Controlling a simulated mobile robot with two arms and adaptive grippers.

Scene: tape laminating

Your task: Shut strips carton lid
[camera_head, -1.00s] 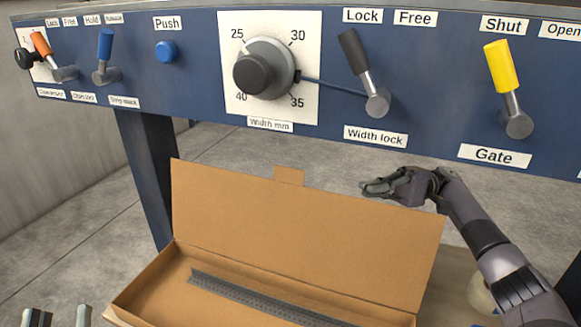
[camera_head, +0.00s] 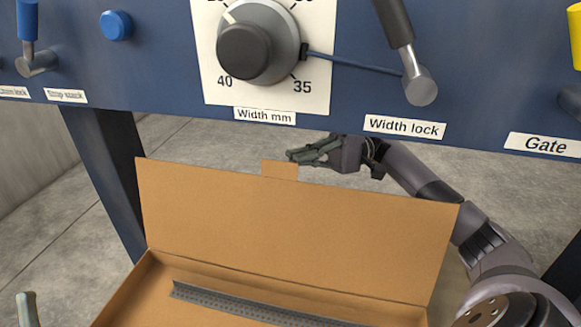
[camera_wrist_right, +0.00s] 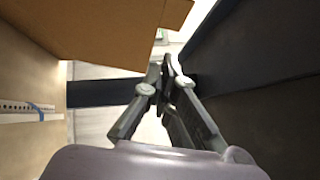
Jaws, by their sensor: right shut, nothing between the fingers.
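The strips carton (camera_head: 120,290) stands open at the bottom of the head view, with a dark perforated strip (camera_head: 230,305) inside. Its brown lid (camera_head: 290,235) stands up at the back, with a small tab (camera_head: 280,169) at its top edge. My right gripper (camera_head: 293,155) is shut and empty, just behind the lid's top edge and close to the tab. In the right wrist view, the shut fingers (camera_wrist_right: 166,68) lie beside the brown lid board (camera_wrist_right: 90,30). A fingertip of my left gripper (camera_head: 27,308) shows at the lower left; its jaw state is unclear.
A blue panel (camera_head: 170,70) spans the top, above the lid. It carries the width dial (camera_head: 245,50), the width lock lever (camera_head: 420,85), a blue push button (camera_head: 116,25) and the gate lever (camera_head: 575,40). A dark post (camera_head: 105,170) stands behind the carton's left side.

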